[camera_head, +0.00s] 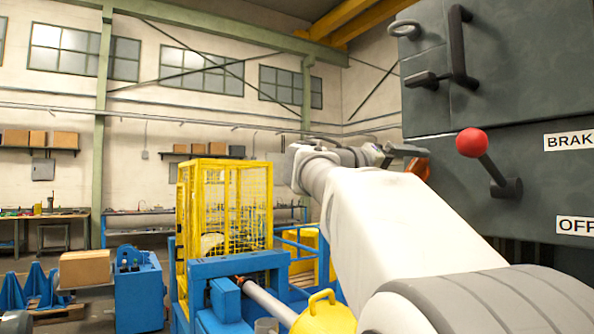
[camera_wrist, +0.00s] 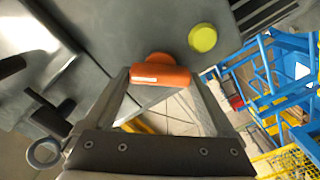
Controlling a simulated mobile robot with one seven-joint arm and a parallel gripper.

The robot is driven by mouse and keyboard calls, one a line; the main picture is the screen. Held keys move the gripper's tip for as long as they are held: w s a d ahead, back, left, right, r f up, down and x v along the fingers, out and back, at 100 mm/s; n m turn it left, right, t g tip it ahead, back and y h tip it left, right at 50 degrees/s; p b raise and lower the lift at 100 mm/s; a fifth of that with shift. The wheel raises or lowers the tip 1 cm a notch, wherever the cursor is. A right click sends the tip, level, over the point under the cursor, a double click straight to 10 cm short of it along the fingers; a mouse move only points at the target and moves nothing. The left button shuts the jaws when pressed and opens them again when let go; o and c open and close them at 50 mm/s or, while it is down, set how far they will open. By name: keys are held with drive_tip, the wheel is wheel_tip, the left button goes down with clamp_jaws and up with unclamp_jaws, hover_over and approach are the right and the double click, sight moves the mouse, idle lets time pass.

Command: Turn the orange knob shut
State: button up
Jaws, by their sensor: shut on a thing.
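The orange knob (camera_wrist: 160,76) is on the grey panel in the wrist view, with a bar-shaped grip across its front. My gripper (camera_wrist: 158,78) has one finger at each end of this bar and is shut on it. In the head view my arm reaches to the grey cabinet, and my gripper (camera_head: 408,151) is at its left edge. There the orange knob (camera_head: 421,168) shows only in part behind the gripper.
A yellow round button (camera_wrist: 203,38) sits close to the knob on the panel. A red-ended lever (camera_head: 472,143) sticks out of the grey cabinet (camera_head: 535,180), near BRAK and OFF labels. A dark handle (camera_head: 459,45) is above. A yellow cage (camera_head: 225,205) stands left of my arm.

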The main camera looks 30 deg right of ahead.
drive_tip(key=n+p, duration=0.1)
drive_tip(key=n, duration=0.3)
drive_tip(key=shift+n, duration=0.3)
drive_tip(key=shift+w+f+n+p, duration=0.1)
drive_tip(key=shift+n+p, duration=0.55)
drive_tip(key=shift+n, duration=1.25)
drive_tip(key=o, duration=1.1)
drive_tip(key=shift+c, duration=0.2)
drive_tip(key=shift+a, duration=0.15)
drive_tip(key=s+a+b, duration=0.1)
drive_tip(key=a, duration=1.6)
drive_tip(key=shift+s, duration=0.25)
drive_tip(key=shift+f, duration=0.15)
